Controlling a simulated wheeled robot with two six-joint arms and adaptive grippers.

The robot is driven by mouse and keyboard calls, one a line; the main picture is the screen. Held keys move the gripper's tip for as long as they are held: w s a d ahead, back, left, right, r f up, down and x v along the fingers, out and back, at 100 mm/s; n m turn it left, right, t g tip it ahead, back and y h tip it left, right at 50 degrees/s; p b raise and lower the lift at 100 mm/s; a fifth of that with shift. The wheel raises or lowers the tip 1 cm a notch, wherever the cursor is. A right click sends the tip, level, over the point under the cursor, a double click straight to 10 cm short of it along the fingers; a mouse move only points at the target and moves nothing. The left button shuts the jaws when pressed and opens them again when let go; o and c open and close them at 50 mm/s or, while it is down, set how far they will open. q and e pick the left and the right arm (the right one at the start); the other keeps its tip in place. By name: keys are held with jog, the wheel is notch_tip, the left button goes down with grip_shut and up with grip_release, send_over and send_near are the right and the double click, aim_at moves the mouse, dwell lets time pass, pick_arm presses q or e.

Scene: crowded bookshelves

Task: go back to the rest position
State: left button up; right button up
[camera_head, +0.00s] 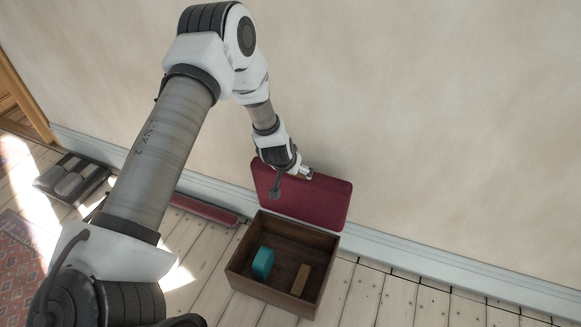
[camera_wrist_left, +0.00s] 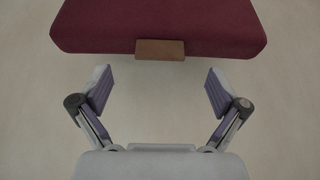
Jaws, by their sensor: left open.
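My left arm reaches across the head view from the lower left toward the wall. My left gripper (camera_head: 290,181) is at the upper edge of a dark red lid (camera_head: 305,203) that stands raised behind an open wooden box (camera_head: 322,243). In the left wrist view the gripper (camera_wrist_left: 158,92) is open, with nothing between its fingers. The red lid (camera_wrist_left: 158,25) with a brown tab (camera_wrist_left: 160,49) lies just beyond the fingertips, apart from them. My right gripper is in neither view.
The box holds a teal object (camera_head: 263,263) and a tan block (camera_head: 301,280). The pale wall (camera_head: 430,130) rises close behind the lid. A long red item (camera_head: 205,209) and a dark tray-like item (camera_head: 70,179) lie along the wall. Plank floor (camera_head: 385,300) is clear at right.

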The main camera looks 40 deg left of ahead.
pick_arm(q)
jog(key=v, duration=0.4)
jog(key=shift+s+r, duration=0.15)
jog(key=shift+r, duration=0.05)
jog(key=s+d+m+g+p, duration=0.1)
jog(key=s+d+g+p, duration=0.2)
jog(key=s, duration=1.3)
jog(key=s+d+f+m+g+h+p, duration=0.1)
jog(key=s+d+g+p, duration=0.2)
jog(key=s+d+p, duration=0.5)
jog(key=s+d, duration=0.2)
jog(key=s, duration=0.5)
jog(key=shift+s+f+h, duration=0.15)
jog(key=shift+s+h, duration=0.15)
jog(key=shift+s, duration=0.1)
